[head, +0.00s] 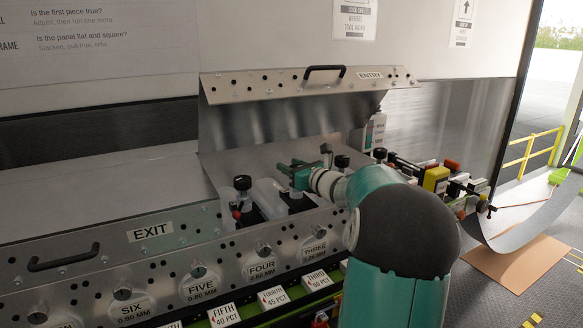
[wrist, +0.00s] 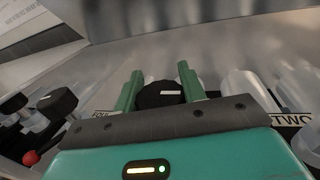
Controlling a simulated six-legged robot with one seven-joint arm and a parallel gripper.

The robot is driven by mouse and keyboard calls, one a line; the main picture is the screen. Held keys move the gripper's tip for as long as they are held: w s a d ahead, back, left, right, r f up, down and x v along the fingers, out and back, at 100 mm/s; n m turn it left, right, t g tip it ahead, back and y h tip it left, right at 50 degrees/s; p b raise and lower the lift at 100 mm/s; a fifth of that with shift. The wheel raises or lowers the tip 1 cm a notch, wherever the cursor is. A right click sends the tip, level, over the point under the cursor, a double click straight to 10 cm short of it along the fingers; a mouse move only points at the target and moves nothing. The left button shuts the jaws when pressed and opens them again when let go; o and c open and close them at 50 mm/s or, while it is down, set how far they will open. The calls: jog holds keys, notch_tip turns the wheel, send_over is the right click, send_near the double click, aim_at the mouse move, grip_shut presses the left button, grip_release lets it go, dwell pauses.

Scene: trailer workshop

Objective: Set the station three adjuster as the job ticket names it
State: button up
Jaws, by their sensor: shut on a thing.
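My gripper (head: 292,170) reaches over the open machine from the right in the head view. In the wrist view my green fingers (wrist: 160,86) stand on either side of a black knob (wrist: 158,97) and are shut on it. The knob has a white mark on its top, lying roughly crosswise in the picture. It sits between a plate partly reading FOU and one reading TWO (wrist: 291,119), so it is the station three adjuster. The THREE plate (head: 315,246) shows on the front panel. I cannot make out a job ticket.
Other black knobs stand nearby, one left of my gripper (head: 242,183) and one right (head: 342,161). A raised cover marked ENTRY (head: 310,84) stands behind. Cards reading THIRD 50 PCT (head: 318,281) and FOURTH 45 PCT (head: 273,297) lie along the front. A bottle (head: 376,131) stands behind right.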

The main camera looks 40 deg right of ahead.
jog(key=m+h, duration=0.1)
jog(key=h, duration=0.1)
jog(key=shift+m+g+h, duration=0.3)
jog(key=shift+m+h, duration=0.1)
jog(key=shift+d+m+h, duration=0.2)
jog(key=shift+m+h, duration=0.2)
jog(key=shift+h, duration=0.2)
jog(key=o, duration=1)
jog(key=shift+c, duration=0.2)
jog(key=v, duration=1.4)
jog(key=shift+r, duration=0.2)
